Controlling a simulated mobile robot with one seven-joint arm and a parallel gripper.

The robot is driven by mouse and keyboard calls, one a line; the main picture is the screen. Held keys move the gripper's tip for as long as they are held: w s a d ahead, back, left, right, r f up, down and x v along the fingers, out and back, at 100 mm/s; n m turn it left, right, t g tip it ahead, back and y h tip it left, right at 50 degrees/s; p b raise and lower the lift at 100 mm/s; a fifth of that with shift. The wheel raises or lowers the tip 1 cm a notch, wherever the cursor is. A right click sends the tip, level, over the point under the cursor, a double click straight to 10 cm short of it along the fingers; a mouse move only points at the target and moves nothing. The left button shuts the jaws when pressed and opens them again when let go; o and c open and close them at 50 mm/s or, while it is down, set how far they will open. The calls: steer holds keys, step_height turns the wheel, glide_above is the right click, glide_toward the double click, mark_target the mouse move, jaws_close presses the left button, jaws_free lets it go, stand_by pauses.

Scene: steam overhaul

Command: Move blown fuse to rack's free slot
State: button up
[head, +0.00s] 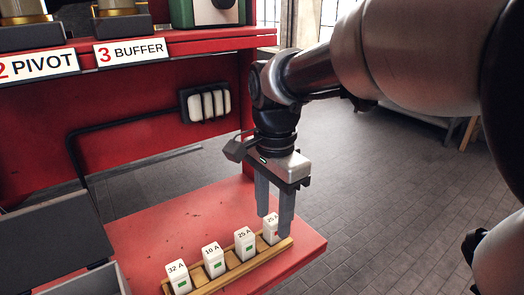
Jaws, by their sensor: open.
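A white fuse marked 25 A (270,227) with a red patch stands at the right end of a wooden rack (247,266). My gripper (274,226) points down over this end, open, with its fingertips on either side of that fuse. The right finger covers part of it, and I cannot tell whether either finger touches it. Three other white fuses with green patches stand in the rack: 32 A (178,278), 16 A (214,260) and another 25 A (245,244). I see no clearly empty slot in the rack.
The rack stands on a red shelf (150,222) whose right edge drops to a paved floor. A black holder with several white pieces (208,104) is on the red back wall. A dark open-lidded box (55,245) stands at left. An upper shelf carries PIVOT and BUFFER labels.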

mark_target(273, 218)
steer(key=shift+r, duration=0.1)
step_height(273, 218, up, 16)
steer(key=p, duration=0.3)
steer(key=s+d+f+n+t+p, duration=0.5)
steer(key=s+d+n+p, duration=0.1)
steer(key=s+d+n, duration=0.4)
steer(key=shift+d+n+t, duration=0.3)
steer(key=shift+d+n, duration=0.05)
steer(key=shift+n, duration=0.25)
steer(key=shift+s, duration=0.1)
